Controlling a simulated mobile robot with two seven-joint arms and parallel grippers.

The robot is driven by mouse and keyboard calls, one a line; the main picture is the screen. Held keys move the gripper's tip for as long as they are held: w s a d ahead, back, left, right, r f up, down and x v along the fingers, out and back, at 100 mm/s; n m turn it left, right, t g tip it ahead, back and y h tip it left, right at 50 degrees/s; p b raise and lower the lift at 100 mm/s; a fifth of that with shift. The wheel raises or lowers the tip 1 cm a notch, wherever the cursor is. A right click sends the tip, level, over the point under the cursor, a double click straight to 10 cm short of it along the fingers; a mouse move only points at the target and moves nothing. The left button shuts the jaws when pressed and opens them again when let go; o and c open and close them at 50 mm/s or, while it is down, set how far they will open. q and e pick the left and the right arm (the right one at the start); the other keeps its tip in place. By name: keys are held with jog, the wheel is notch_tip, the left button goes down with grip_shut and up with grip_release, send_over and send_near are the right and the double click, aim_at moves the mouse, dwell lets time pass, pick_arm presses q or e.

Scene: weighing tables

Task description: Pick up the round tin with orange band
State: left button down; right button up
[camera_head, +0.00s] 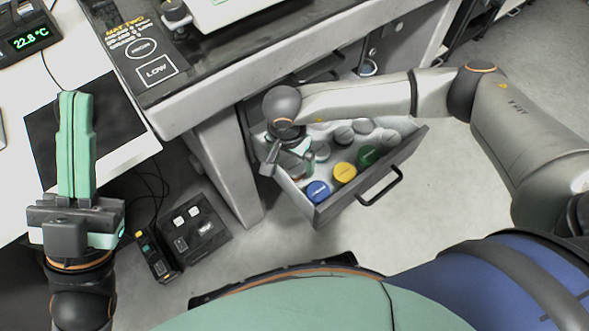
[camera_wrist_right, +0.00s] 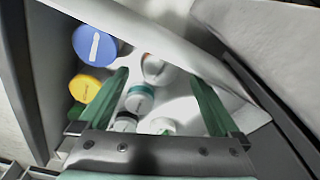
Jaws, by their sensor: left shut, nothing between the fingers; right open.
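My right gripper (camera_head: 284,160) reaches down into the open drawer (camera_head: 349,203) at its left end. In the right wrist view my right gripper (camera_wrist_right: 160,76) is open, its green fingers apart, with several small round tins between and below them. A white-lidded tin (camera_wrist_right: 154,69) between the fingertips shows a reddish-orange edge and may be the orange-banded tin; I cannot tell for sure. A teal-banded tin (camera_wrist_right: 140,98) sits close to it. My left gripper (camera_head: 75,97) is shut and empty, pointing up at the left, far from the drawer.
The drawer also holds a blue-lidded tin (camera_head: 318,191), a yellow-lidded tin (camera_head: 344,172), a green-lidded tin (camera_head: 367,156) and several white-lidded ones. The weighing table (camera_head: 205,107) stands above it.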

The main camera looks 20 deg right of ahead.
aim_at(294, 166)
jog(key=f, duration=0.1)
jog(key=f+b, duration=0.1)
jog(key=f, duration=0.3)
jog(key=shift+w+d+b, duration=0.4)
jog(key=shift+r, duration=0.1)
jog(key=c, duration=1.5)
jog(key=shift+r, duration=0.1)
